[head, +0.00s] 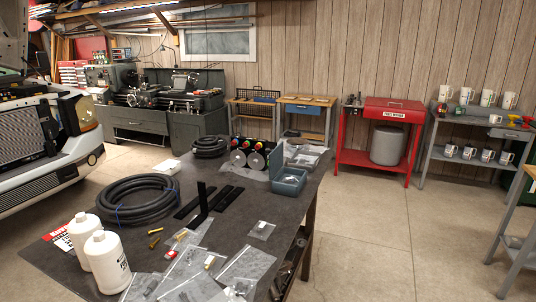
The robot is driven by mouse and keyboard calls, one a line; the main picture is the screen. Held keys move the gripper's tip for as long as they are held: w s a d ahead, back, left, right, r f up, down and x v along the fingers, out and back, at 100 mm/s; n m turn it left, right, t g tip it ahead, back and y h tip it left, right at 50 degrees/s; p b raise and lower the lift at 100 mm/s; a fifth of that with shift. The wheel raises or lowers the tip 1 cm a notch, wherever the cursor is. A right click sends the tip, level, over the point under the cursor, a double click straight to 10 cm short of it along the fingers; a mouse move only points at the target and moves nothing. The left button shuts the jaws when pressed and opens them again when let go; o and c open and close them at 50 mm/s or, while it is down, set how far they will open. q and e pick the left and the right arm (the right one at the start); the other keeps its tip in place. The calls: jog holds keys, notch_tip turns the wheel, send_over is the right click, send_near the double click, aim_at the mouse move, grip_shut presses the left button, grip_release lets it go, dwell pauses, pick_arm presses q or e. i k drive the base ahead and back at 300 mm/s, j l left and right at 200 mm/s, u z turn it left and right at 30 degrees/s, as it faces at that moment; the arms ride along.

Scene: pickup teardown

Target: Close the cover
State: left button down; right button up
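A red parts washer (345,157) stands against the back wall, right of centre, with a red cover (408,107) on top. The cover has a small handle and looks down over the basin, but from this distance I cannot tell whether it is fully shut. A white label is on the washer's front. Neither of my grippers is in view.
A dark worktable (230,215) fills the near middle, with white bottles (107,262), a coiled black hose (137,200) and plastic bags. A truck (40,150) stands left. A grey mug shelf (455,125) is right of the washer. Open concrete floor (375,235) lies before it.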

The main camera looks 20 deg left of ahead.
aim_at(276, 156)
jog(key=i+l+u, duration=0.1)
jog(key=i+l, duration=0.15)
jog(key=i+l+u, duration=0.15)
jog(key=l, duration=0.3)
jog(key=i+l+u, duration=0.1)
jog(key=i+l, duration=0.2)
jog(key=l, duration=0.1)
